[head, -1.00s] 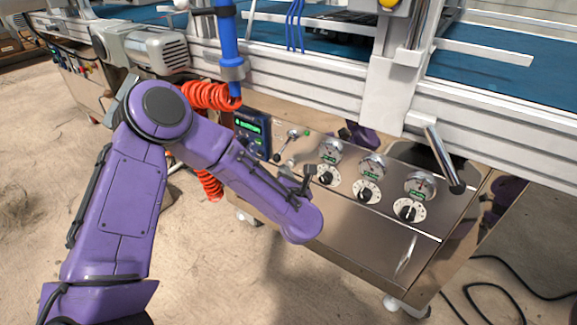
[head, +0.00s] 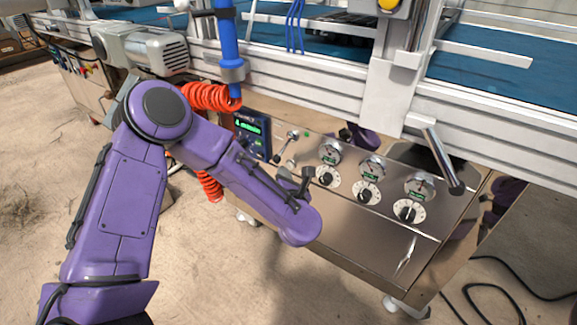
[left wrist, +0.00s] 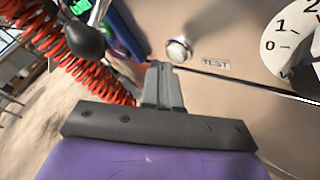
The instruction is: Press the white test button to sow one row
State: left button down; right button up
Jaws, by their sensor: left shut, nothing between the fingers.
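The white test button (left wrist: 179,50) is a small, shiny round knob on the metal panel, with a "TEST" label (left wrist: 215,63) to its right in the left wrist view. My left gripper (left wrist: 161,70) is shut and empty, with its fingertips just below and left of the button in that picture. I cannot tell whether they touch it. In the head view my left gripper (head: 304,178) is a small dark shape above the end of my purple arm, over the control panel (head: 340,218). I cannot make out the button clearly there. My right gripper is not in view.
A display box (head: 252,133) and a small lever (head: 287,146) sit left of several gauges and dials (head: 367,191). A red coiled hose (head: 210,97) hangs beside my arm. A metal handle (head: 443,160) juts out above the panel's right side.

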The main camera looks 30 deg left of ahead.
pick_arm(q)
jog(key=shift+s, duration=0.4)
jog(key=s, duration=0.1)
jog(key=s+p, duration=0.1)
jog(key=s, duration=0.3)
jog(key=shift+a, duration=0.25)
dwell(0.7)
